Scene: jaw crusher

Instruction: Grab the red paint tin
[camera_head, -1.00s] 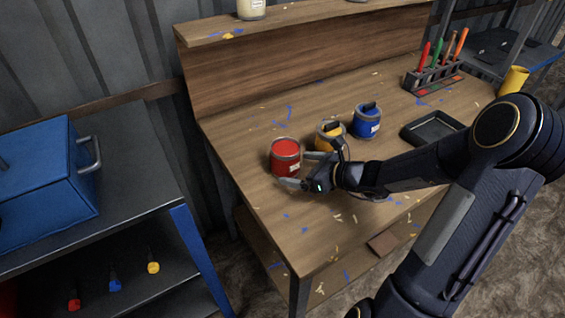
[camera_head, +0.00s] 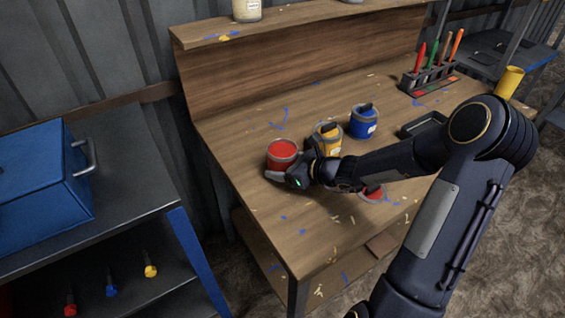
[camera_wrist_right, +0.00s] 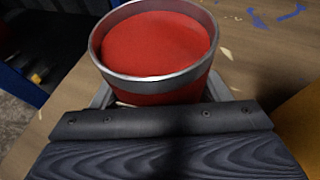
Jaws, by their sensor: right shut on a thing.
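The red paint tin (camera_head: 282,153) stands upright on the wooden workbench, towards its left side. It is open at the top, with red paint and a grey metal rim. My right gripper (camera_head: 283,171) is shut on the tin from the front right, low on its side. In the right wrist view the tin (camera_wrist_right: 155,92) sits between the fingers, which show only in part beside it. I cannot tell whether its base touches the bench. My left gripper is not in view.
A yellow tin (camera_head: 327,138) stands close right of the gripper, and a blue tin (camera_head: 363,121) beyond it. A red-topped item (camera_head: 372,193) lies below my forearm. A dark tray (camera_head: 424,124) and a tool rack (camera_head: 432,75) are further right. The bench's (camera_head: 230,135) left part is clear.

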